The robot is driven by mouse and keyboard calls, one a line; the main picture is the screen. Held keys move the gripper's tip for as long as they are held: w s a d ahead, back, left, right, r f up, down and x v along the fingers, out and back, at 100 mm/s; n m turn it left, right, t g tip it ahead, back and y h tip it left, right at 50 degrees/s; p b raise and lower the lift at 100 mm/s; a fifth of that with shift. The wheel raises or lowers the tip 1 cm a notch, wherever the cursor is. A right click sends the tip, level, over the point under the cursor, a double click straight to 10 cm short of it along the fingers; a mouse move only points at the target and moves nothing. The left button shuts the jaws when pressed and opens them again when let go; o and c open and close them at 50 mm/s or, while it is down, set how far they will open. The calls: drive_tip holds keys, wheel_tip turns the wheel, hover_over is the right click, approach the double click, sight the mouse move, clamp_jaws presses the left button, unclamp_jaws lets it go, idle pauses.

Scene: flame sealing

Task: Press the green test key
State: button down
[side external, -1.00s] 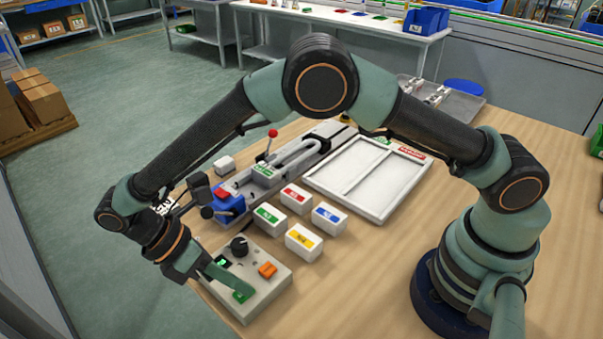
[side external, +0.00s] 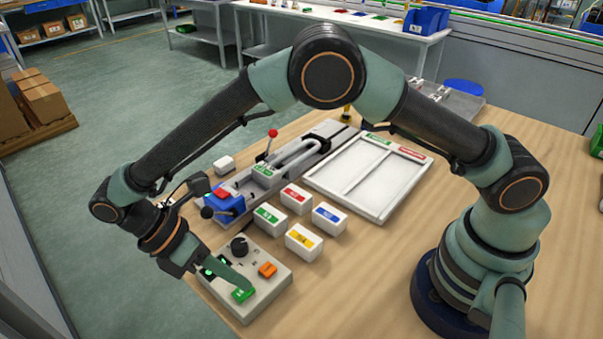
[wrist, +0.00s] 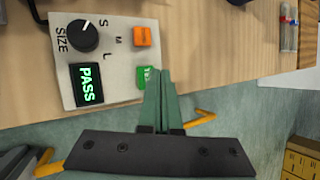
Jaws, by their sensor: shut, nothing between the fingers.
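The green test key (side external: 241,295) sits on the front corner of a light grey control box (side external: 277,293). It also shows in the wrist view (wrist: 143,77), partly covered by my fingers. My gripper (side external: 246,285) is shut and empty, its green fingers pointing down at the key. In the wrist view its fingertips (wrist: 158,72) overlap the key's edge; I cannot tell whether they touch it or hover just above. The box's small display (wrist: 87,84) reads PASS in green.
The box also bears a black size knob (wrist: 83,36) and an orange key (wrist: 142,36). Several white blocks with coloured labels, such as the yellow one (side external: 303,240), stand behind it. A blue-ended sealing device (side external: 225,205) and a white divided tray (side external: 365,185) lie beyond.

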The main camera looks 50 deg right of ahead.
sight(239, 289)
drive_tip(key=shift+r, duration=2.5)
drive_tip(key=shift+w+d+r, duration=0.2)
drive_tip(key=shift+r, duration=0.1)
drive_tip(key=w+d+r+m+t+y, duration=0.2)
drive_tip(key=w+d+r+m+y, duration=0.15)
drive_tip(key=d+r, duration=0.25)
drive_tip(key=s+d+r+m+t, duration=0.1)
drive_tip(key=d+r+m+t, duration=0.1)
drive_tip(key=d, duration=0.4)
drive_tip(key=s+d+r+m+t+y, duration=0.1)
drive_tip(key=s+d+r+m+t, duration=0.1)
drive_tip(key=d+m, duration=0.5)
drive_tip(key=s+d+r+m+t, duration=0.1)
drive_tip(key=d+r+m+t, duration=0.2)
drive_tip(key=d+m+t, duration=0.1)
drive_tip(key=d+t, duration=0.1)
drive_tip(key=d, duration=0.1)
drive_tip(key=shift+s+d+r+m, duration=0.2)
drive_tip(key=shift+s+d+m, duration=0.05)
drive_tip(key=shift+d+m, duration=0.1)
